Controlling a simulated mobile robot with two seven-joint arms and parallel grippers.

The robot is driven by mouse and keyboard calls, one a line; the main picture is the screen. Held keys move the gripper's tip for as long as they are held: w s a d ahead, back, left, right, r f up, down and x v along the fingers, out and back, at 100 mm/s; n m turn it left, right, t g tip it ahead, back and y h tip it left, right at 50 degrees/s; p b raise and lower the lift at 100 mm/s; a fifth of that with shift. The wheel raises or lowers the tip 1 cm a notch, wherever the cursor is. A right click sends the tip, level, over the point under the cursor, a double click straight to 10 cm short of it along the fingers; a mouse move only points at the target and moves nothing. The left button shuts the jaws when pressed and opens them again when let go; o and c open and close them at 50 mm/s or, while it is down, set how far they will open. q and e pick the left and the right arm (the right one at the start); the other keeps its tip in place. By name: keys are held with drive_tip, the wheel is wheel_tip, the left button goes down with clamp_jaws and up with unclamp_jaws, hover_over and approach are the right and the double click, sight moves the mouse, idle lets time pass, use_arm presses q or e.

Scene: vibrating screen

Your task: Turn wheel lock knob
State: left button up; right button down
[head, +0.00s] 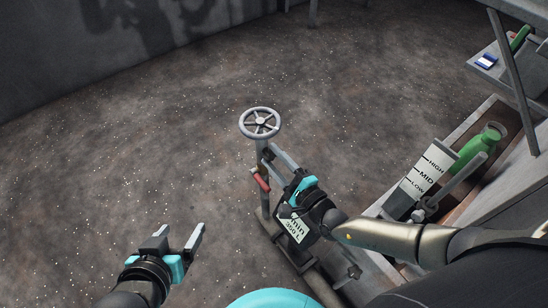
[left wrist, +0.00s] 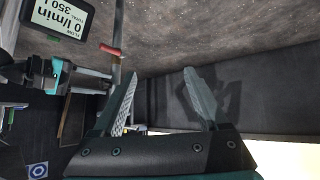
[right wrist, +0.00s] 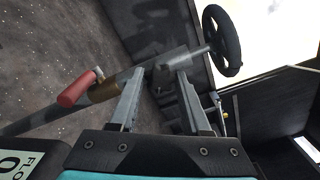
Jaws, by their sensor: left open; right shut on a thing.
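The spoked grey wheel (head: 260,123) tops an upright pipe in the head view. It also shows at the upper right of the right wrist view (right wrist: 222,40). My right gripper (head: 268,154) is just below the wheel, shut on a grey fitting (right wrist: 172,64) under the wheel's stem. The fingertips partly hide this fitting, and I cannot make out a separate lock knob. A red handle (head: 261,182) sits lower on the pipe. It also shows in the left wrist view (left wrist: 110,50). My left gripper (head: 180,236) is open and empty, left of the pipe and apart from it.
A flow display (head: 295,228) is beside my right wrist. A level gauge (head: 428,172) and a green bottle (head: 480,148) stand on the right. A shelf (head: 495,75) and its frame are at the far right. The floor left of the pipe is clear.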

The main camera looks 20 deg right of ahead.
drive_tip(key=shift+f, duration=0.1)
drive_tip(key=shift+c, duration=2)
unclamp_jaws()
drive_tip(key=shift+s, duration=0.1)
drive_tip(key=shift+s+d, duration=0.3)
drive_tip(key=shift+s, duration=0.3)
drive_tip(key=p+v, duration=0.3)
drive_tip(key=v, duration=0.6)
drive_tip(key=shift+s, duration=0.1)
use_arm(q)
drive_tip(key=s+a+f+g+y, duration=0.1)
drive_tip(key=s+a+g+y, duration=0.1)
drive_tip(key=s+a+g, duration=0.2)
drive_tip(key=shift+s+a+f+n+g+p, duration=0.2)
drive_tip(key=shift+a+f+n+g+p, duration=0.1)
drive_tip(key=shift+a, duration=0.25)
use_arm(e)
drive_tip(key=shift+v, duration=2.3)
